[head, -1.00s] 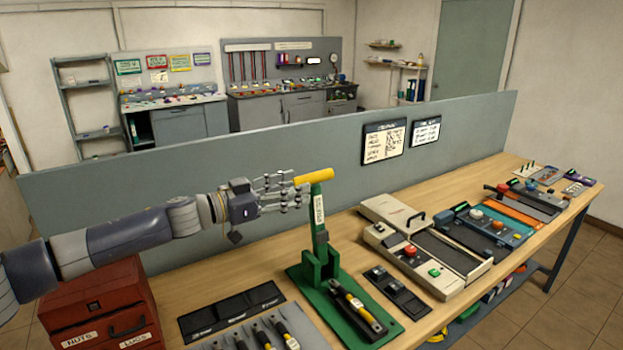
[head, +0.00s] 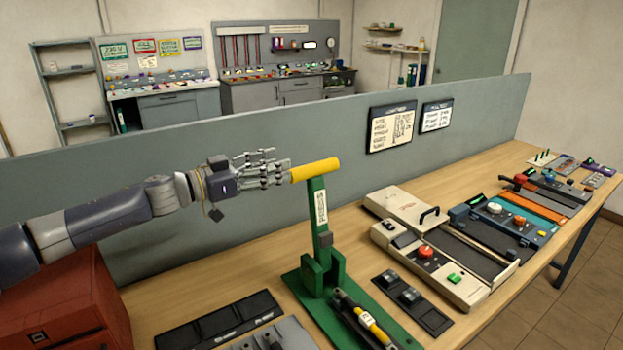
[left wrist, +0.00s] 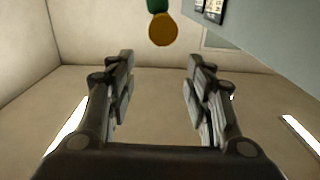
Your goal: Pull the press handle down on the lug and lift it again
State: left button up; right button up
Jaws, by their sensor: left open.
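The green press (head: 318,262) stands on the bench with its lever raised upright. The yellow press handle (head: 315,170) sits across the lever's top. A tool with a yellow band (head: 370,322) lies on the press base; I cannot make out a lug there. My left gripper (head: 284,172) is open, its fingertips close to the handle's left end. In the left wrist view the handle (left wrist: 163,30) shows end-on beyond the open fingers (left wrist: 158,85), and nothing is between them. My right gripper is not in view.
A grey partition (head: 240,165) runs behind the bench. A red drawer box (head: 65,300) stands at the left. Right of the press are a small black tray (head: 415,300) and a beige machine (head: 440,270). Dark panels (head: 220,322) lie in front left.

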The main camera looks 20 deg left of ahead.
aim_at(312, 170)
pick_arm(q)
jog(key=w+d+f, duration=0.1)
jog(key=w+d, duration=0.1)
jog(key=w+d+f+b, duration=0.1)
jog(key=w, duration=0.2)
jog(key=w+d+f+b, duration=0.1)
jog(key=w+d+f, duration=0.1)
jog(key=shift+w+d, duration=0.25)
jog(key=shift+d, duration=0.05)
jog(key=shift+x, duration=0.8)
jog(key=shift+s, duration=0.1)
grip_shut()
